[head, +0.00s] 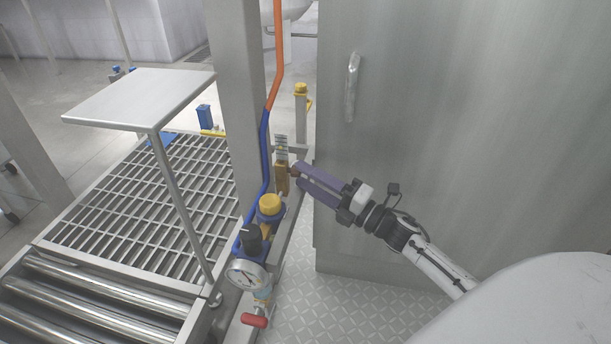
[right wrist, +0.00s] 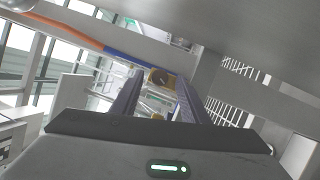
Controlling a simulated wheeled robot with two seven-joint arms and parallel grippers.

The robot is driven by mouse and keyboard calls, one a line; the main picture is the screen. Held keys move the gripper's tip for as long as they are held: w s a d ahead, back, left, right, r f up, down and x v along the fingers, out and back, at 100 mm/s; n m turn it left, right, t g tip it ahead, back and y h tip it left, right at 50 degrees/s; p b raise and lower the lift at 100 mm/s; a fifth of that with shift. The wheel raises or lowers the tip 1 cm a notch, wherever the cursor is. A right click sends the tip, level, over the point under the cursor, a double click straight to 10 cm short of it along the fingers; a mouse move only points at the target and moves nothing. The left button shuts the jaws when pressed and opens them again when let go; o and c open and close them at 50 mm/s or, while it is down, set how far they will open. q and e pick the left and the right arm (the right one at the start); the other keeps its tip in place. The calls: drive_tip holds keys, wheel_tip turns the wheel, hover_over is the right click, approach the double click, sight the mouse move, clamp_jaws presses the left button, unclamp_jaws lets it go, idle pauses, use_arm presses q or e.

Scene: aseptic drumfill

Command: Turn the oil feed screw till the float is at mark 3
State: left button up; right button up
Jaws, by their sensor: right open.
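The oil feed unit is a brass block (head: 282,179) on the machine's post, with a small pale marked gauge (head: 282,149) above it. The gauge is too small to read the float or mark 3. My right gripper (head: 297,176) reaches in from the right, its two purple fingers pointing at the brass block. The jaws are open, with the tips close beside the block; I cannot tell whether they touch it. The feed screw is not clearly distinguishable at the tips. My left gripper is not in view.
A yellow-capped regulator (head: 270,206), a round pressure gauge (head: 247,274) and a red-handled valve (head: 254,320) sit below the block. A blue hose (head: 265,150) runs beside it. A steel cabinet (head: 430,110) stands close on the right. A roller conveyor (head: 100,285) lies left.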

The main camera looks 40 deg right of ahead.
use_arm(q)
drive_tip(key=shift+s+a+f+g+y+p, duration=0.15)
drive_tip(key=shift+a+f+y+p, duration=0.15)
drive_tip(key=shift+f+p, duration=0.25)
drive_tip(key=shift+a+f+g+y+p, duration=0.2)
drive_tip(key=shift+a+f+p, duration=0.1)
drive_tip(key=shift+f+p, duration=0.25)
use_arm(e)
drive_tip(key=v, duration=0.9)
drive_tip(key=shift+s, duration=0.15)
drive_tip(key=shift+r, duration=0.1)
